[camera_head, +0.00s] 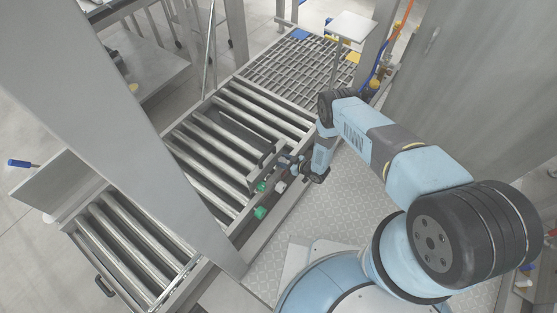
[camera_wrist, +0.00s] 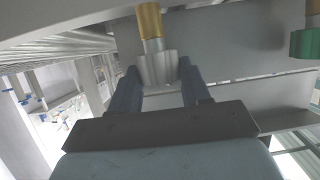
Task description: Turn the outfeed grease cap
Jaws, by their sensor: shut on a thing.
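The grease cap (camera_wrist: 157,68) is a pale grey ribbed cap on a brass fitting (camera_wrist: 150,20), seen in the wrist view. My gripper (camera_wrist: 159,75) has its two dark blue fingers on either side of the cap, shut on it. In the head view my gripper (camera_head: 288,164) reaches the side rail of the roller conveyor. A small pale cap (camera_head: 280,187) shows there just below the fingers. The exact contact of the fingertips is too small to tell in that view.
Green caps sit along the same rail (camera_head: 260,213), and one shows at the right in the wrist view (camera_wrist: 305,43). The roller conveyor (camera_head: 228,140) lies left of my arm. A grey upright post stands in front. A grey cabinet (camera_head: 480,75) stands at right.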

